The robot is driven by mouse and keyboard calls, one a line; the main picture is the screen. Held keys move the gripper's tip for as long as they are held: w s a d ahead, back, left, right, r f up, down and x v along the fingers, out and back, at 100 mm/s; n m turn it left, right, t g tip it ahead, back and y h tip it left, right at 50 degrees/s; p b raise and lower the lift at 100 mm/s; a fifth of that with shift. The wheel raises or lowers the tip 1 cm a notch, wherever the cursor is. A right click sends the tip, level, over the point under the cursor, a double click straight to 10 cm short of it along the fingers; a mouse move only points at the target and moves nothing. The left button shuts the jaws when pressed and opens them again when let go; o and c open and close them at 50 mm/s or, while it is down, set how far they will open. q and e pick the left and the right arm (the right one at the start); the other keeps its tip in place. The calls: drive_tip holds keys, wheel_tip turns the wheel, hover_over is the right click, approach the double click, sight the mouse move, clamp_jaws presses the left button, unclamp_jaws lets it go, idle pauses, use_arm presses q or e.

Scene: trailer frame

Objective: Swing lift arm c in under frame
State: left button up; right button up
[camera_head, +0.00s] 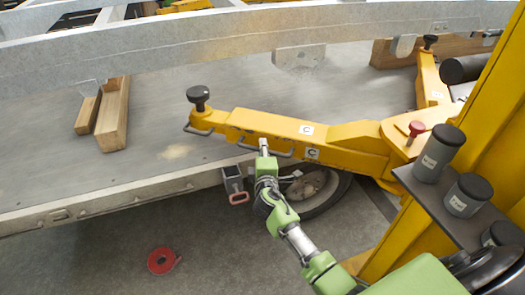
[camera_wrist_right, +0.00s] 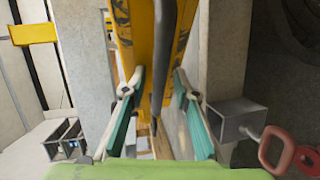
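Lift arm c (camera_head: 310,132) is a yellow arm with white C labels. It runs left from the yellow lift post (camera_head: 480,130) and ends in a black round pad (camera_head: 198,93) over the grey deck, near the frame rail (camera_head: 230,45). Dark bar handles hang on its near side. My right gripper (camera_head: 264,147) is at the handle (camera_head: 280,154) nearer the post. In the right wrist view, the fingers of my right gripper (camera_wrist_right: 158,90) stand apart, with the dark handle bar (camera_wrist_right: 165,50) between them. Contact is unclear. My left gripper is out of view.
A square metal tube (camera_head: 232,178) with a red handle sits just left of my right gripper. A wheel (camera_head: 318,190) is behind my wrist. Canisters (camera_head: 438,153) stand on a shelf at the post. A red ring (camera_head: 161,261) lies on the open floor; wooden blocks (camera_head: 113,115) are on the deck.

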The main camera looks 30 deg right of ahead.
drive_tip(key=v, duration=1.2)
